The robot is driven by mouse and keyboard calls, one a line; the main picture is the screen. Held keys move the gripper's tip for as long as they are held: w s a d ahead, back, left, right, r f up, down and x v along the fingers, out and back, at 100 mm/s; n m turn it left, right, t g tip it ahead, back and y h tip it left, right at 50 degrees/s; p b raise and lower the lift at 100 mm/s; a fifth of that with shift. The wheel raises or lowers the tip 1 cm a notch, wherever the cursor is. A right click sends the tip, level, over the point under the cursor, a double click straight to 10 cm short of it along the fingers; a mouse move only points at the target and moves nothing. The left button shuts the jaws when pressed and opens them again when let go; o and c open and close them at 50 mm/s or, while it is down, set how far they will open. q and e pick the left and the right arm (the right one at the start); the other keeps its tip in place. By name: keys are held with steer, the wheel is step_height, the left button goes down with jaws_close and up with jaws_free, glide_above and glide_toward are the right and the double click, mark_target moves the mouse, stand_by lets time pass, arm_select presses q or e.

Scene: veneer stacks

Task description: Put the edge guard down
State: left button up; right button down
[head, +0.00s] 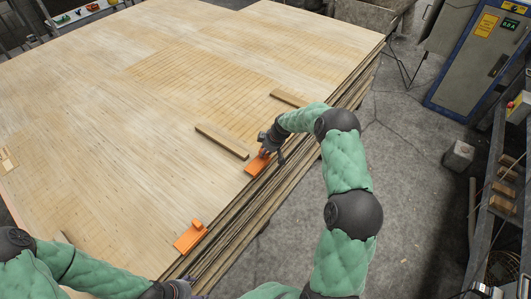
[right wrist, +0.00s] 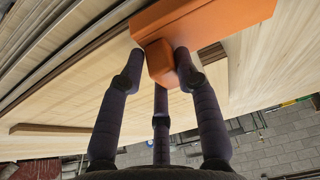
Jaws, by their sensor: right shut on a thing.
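An orange edge guard (head: 256,167) is at the right edge of the veneer stack (head: 110,115), beside a wooden strip. My right gripper (head: 268,152) is shut on this guard's knob; in the right wrist view the fingers close around the knob (right wrist: 161,64) under the orange plate (right wrist: 215,20). I cannot tell whether the guard touches the stack. A second orange edge guard (head: 187,241) with a raised knob lies on the same edge, nearer to me. My left gripper (head: 180,288) is at the bottom of the head view, partly cut off, its fingers unclear.
A wooden strip (head: 222,141) lies on the stack left of the held guard, and another (head: 288,98) lies farther back. Concrete floor (head: 415,190) is open to the right of the stack. A blue-framed cabinet (head: 480,60) and a shelf rack (head: 505,190) stand at the right.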

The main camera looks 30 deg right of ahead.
steer(key=shift+r, duration=0.2)
steer(key=shift+f, duration=0.2)
steer(key=c, duration=0.9)
jaws_free()
steer(key=shift+r, duration=0.1)
